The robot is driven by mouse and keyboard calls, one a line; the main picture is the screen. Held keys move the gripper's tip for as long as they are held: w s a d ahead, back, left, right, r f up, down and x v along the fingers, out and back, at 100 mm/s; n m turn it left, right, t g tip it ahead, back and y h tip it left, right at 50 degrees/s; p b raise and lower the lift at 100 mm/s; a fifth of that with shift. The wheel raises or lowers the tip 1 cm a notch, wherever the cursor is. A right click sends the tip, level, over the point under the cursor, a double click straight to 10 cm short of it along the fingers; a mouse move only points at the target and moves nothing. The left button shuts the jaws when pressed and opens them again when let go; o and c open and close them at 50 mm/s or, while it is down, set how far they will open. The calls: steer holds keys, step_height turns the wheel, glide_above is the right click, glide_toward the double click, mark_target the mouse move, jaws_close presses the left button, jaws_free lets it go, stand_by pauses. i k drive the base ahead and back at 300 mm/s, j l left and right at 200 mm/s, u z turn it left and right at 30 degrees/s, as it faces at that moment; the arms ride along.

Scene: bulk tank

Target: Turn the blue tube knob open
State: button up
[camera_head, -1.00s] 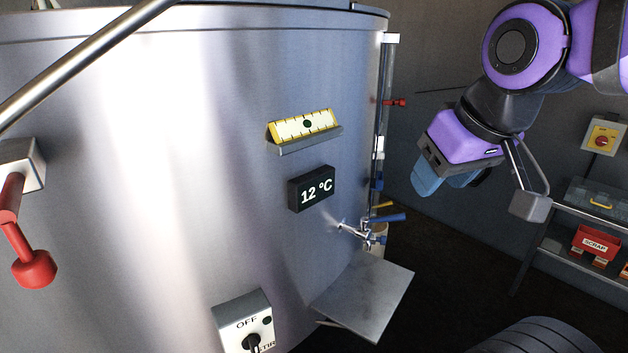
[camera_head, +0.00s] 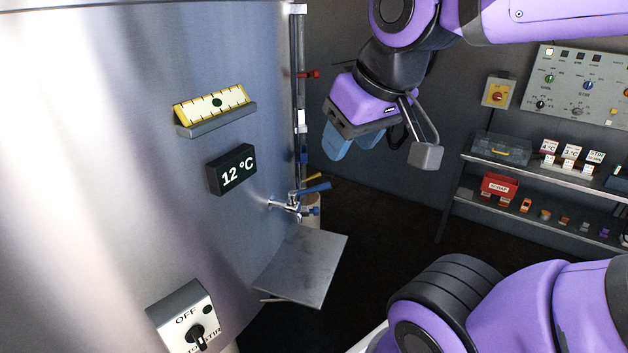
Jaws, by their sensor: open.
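The steel tank (camera_head: 110,130) fills the left. A vertical tube (camera_head: 298,50) runs down its right edge, with a red knob (camera_head: 312,74) high up. A small blue knob (camera_head: 315,211) shows low by the tube, just behind the tap; its turn position is too small to tell. Another blue part (camera_head: 304,153) sits higher on the tube. The tap (camera_head: 288,204) has a blue lever (camera_head: 314,188). My gripper (camera_head: 350,150) is open and empty, its blue fingers pointing down, right of the tube in the picture and apart from it. Part of one finger is hidden.
A steel shelf (camera_head: 283,268) juts out under the tap. A 12 °C display (camera_head: 232,169), a yellow gauge (camera_head: 212,106) and a switch box (camera_head: 186,318) are on the tank. A rack (camera_head: 545,215) with a red scrap bin (camera_head: 499,186) stands right. Dark floor lies between.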

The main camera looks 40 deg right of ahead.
mark_target(315, 211)
steer(key=l+z, duration=0.35)
steer(key=l, duration=0.9)
steer(key=i+l+u, duration=0.65)
steer(key=i, duration=0.1)
